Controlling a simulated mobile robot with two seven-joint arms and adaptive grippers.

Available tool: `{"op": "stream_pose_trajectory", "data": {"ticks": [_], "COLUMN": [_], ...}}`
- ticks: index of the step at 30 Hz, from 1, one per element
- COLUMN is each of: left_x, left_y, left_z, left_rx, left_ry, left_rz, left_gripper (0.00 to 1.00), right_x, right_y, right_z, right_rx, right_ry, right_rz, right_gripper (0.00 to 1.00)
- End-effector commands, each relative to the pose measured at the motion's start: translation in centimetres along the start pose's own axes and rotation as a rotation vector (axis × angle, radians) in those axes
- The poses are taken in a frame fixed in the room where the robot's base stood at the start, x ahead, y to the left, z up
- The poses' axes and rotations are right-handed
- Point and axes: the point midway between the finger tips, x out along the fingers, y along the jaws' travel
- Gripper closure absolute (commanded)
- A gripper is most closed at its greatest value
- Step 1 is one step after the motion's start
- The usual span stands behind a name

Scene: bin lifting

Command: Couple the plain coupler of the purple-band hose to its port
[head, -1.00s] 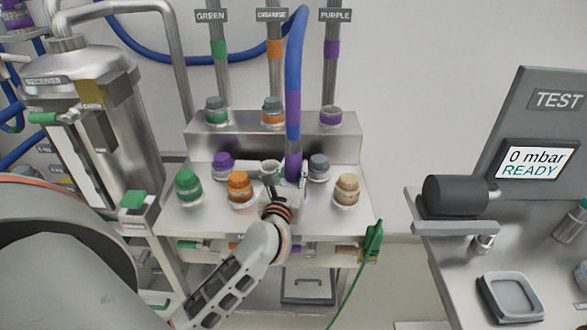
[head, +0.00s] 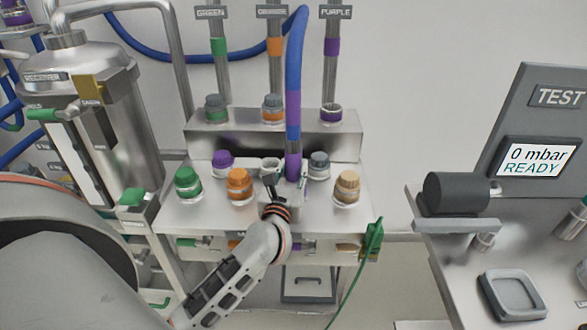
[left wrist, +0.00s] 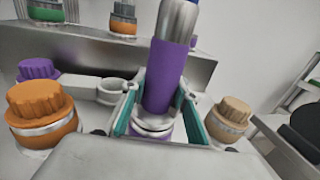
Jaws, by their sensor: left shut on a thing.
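The blue hose with a purple band (head: 293,100) hangs down in an arch to its purple-sleeved coupler (head: 293,165), upright over the metal deck. My left gripper (head: 290,186) is shut on this coupler; in the left wrist view its teal-padded fingers (left wrist: 158,105) stand on both sides of the coupler (left wrist: 165,75). Below the coupler, a pale ring with purple under it (left wrist: 150,132) shows between the fingers; I cannot tell whether the two are joined. A purple-ringed port (head: 331,114) stands uncapped on the raised back block, under the PURPLE sign. My right gripper is not in view.
Green (head: 187,183), orange (head: 239,186), purple (head: 223,160), grey (head: 319,165) and tan (head: 347,187) caps stand close around the gripper. An empty ring holder (left wrist: 110,90) is just left of it. A test bench (head: 455,255) stands at the right.

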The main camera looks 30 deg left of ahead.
Motion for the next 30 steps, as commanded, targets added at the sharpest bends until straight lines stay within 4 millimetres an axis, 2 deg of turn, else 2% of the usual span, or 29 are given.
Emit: {"op": "stream_pose_trajectory", "data": {"ticks": [4, 5, 7, 20, 23, 30], "left_x": [0.0, 0.0, 0.0, -0.6, -1.8, -6.6], "left_y": [0.0, 0.0, 0.0, 0.0, 0.0, 0.0], "left_z": [-0.2, -0.2, -0.2, -0.3, -0.3, -0.3], "left_rx": [0.0, 0.0, 0.0, -0.001, -0.001, -0.001], "left_ry": [0.003, 0.003, 0.004, 0.006, 0.007, 0.007], "left_rz": [0.0, 0.0, 0.0, 0.0, -0.001, -0.001], "left_gripper": [1.0, 0.69, 0.52, 0.52, 0.52, 0.52], "right_x": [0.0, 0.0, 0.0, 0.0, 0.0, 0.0], "right_y": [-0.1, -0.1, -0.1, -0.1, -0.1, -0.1], "right_z": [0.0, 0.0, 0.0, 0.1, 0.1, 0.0], "right_rx": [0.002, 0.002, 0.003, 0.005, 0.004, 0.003], "right_ry": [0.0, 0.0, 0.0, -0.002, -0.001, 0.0], "right_rz": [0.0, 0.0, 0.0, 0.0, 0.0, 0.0], "right_gripper": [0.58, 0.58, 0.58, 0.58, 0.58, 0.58]}}
